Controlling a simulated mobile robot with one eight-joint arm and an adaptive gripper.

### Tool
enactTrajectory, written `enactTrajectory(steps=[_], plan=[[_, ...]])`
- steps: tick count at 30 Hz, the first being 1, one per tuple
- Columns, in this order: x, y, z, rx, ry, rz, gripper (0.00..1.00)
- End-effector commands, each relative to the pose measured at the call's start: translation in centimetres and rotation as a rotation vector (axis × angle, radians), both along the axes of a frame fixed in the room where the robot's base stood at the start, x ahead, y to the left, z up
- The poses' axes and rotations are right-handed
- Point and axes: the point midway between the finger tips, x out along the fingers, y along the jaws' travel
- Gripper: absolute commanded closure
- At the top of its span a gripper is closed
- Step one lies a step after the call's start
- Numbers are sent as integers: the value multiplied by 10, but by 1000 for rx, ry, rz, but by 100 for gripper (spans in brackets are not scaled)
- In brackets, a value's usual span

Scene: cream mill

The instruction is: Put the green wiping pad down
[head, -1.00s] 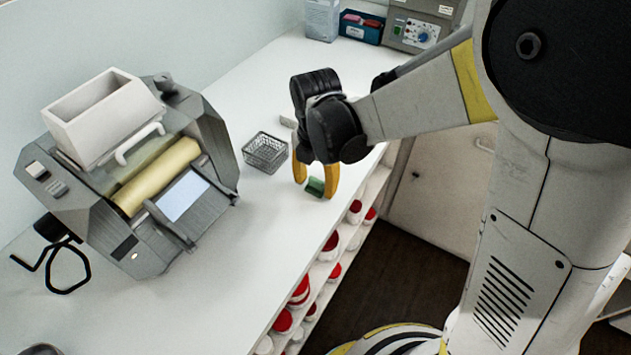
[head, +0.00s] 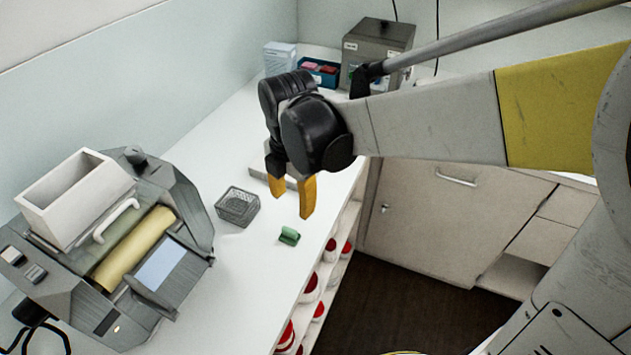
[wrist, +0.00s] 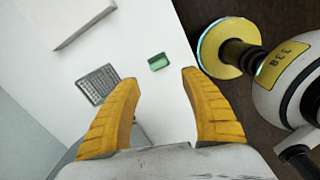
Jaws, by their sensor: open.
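The green wiping pad (head: 289,236) lies on the white counter (head: 240,285), close to its right edge. It also shows in the wrist view (wrist: 159,62), beyond and between my fingertips, touching neither. My gripper (head: 290,195) is open and empty, with its yellow fingers apart. It hangs above the counter, clear of the pad. In the wrist view the two fingers (wrist: 160,75) stand wide on either side with nothing between them.
A wire basket (head: 238,207) stands left of the pad. A mill with a yellow roller (head: 135,248) fills the counter's left. At the back are a blue box (head: 320,72) and a grey device (head: 375,52). Red-lidded jars (head: 311,287) sit on shelves under the edge.

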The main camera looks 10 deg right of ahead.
Motion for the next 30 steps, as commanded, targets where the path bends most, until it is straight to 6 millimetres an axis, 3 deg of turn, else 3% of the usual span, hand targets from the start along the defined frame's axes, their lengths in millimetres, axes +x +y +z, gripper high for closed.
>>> enactTrajectory(steps=[7,12,15,21,30], plan=[[-47,-65,47,213,-199,-973,47],[-78,-98,59,460,-281,-1595,47],[-90,-110,60,591,-296,-1846,47],[-100,-119,60,725,-294,-2069,47],[-100,-119,58,732,-292,-2080,47]])
